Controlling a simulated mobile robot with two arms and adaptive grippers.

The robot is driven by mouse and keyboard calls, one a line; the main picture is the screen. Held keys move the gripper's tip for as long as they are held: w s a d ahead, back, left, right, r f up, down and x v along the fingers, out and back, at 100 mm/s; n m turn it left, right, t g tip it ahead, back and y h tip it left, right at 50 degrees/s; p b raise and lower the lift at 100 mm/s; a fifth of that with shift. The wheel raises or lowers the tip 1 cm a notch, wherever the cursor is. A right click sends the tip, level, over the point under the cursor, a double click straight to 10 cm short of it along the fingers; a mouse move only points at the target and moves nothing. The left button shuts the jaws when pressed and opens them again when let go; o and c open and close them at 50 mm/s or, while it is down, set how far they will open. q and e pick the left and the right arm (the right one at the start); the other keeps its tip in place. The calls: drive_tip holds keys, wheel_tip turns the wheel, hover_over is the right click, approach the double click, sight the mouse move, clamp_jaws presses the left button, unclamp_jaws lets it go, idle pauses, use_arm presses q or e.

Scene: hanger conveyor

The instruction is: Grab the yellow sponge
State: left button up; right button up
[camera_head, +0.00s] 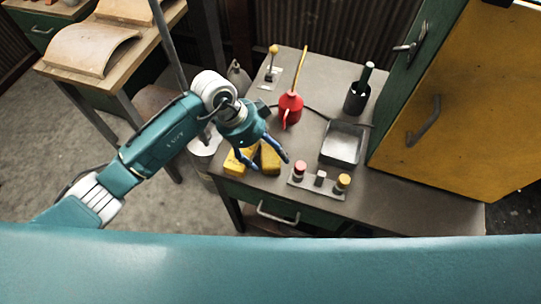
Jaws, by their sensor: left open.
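Yellow sponge material shows in two patches on the grey workbench top, a left patch (236,163) and a right patch (270,158), near the bench's front left corner. I cannot tell if these are two sponges or one partly covered by my gripper. My left gripper (266,160) is open, with its fingers pointing down over the yellow patches. One finger is right of the right patch, and the other crosses in front of the yellow. Contact cannot be made out. My right gripper is out of view.
A red oil can (290,108) stands behind the gripper. A button panel (318,186) and a metal tray (342,145) lie to the right. A dark bottle (357,95) stands farther back. A yellow cabinet door (460,110) bounds the right side.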

use_arm(q)
drive_tip(key=shift+d+f, duration=0.15)
drive_tip(key=shift+f, duration=0.3)
drive_tip(key=shift+c, duration=0.5)
drive_tip(key=c, duration=0.7)
drive_tip(key=shift+c, duration=0.2)
drive_tip(key=shift+r, duration=0.15)
